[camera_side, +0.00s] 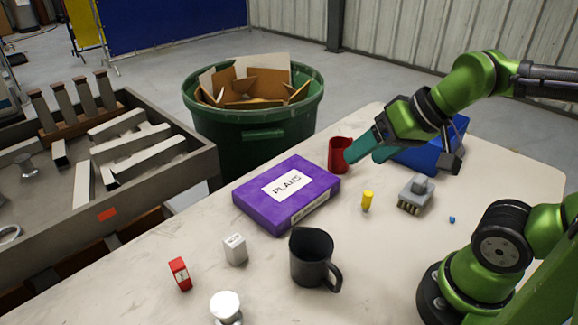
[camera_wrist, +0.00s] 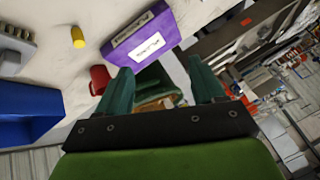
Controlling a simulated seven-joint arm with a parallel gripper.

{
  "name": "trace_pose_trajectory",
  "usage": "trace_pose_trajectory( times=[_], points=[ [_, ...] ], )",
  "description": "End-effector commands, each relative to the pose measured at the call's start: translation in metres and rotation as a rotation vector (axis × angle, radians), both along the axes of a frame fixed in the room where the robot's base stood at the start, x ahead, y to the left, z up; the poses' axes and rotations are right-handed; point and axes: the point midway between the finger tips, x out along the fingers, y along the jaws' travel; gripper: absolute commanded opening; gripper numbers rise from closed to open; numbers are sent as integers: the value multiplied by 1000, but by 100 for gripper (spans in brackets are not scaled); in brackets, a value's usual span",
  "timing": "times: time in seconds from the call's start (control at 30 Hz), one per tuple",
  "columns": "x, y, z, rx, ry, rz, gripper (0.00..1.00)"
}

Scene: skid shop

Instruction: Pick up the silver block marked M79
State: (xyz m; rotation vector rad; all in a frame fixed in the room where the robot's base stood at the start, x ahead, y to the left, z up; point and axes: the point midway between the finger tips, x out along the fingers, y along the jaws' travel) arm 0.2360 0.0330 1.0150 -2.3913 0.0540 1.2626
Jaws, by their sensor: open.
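A small silver-white block (camera_side: 235,249) with dark marking on its upper part stands on the table, between the purple box and the black mug; the marking is too small to read. It does not show in the wrist view. My gripper (camera_side: 405,155) is above the far right part of the table, near the red cup and blue bin, well away from the block. In the wrist view my gripper's two green fingers (camera_wrist: 163,88) are apart with nothing held between them.
A purple PLANS box (camera_side: 287,194), black mug (camera_side: 312,258), red block (camera_side: 180,273), white-topped object (camera_side: 226,306), yellow cylinder (camera_side: 367,200), grey brush (camera_side: 416,194), red cup (camera_side: 339,155) and blue bin (camera_side: 433,150) are on the table. A green barrel (camera_side: 262,135) stands behind.

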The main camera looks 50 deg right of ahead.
Motion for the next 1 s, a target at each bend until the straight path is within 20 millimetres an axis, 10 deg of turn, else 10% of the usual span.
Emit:
trace_pose_trajectory(
  times=[0.37,1.0],
  points=[
    [22,27,-18,-17,131,111,68],
    [164,184,-87,-278,565,413,68]
  ],
)
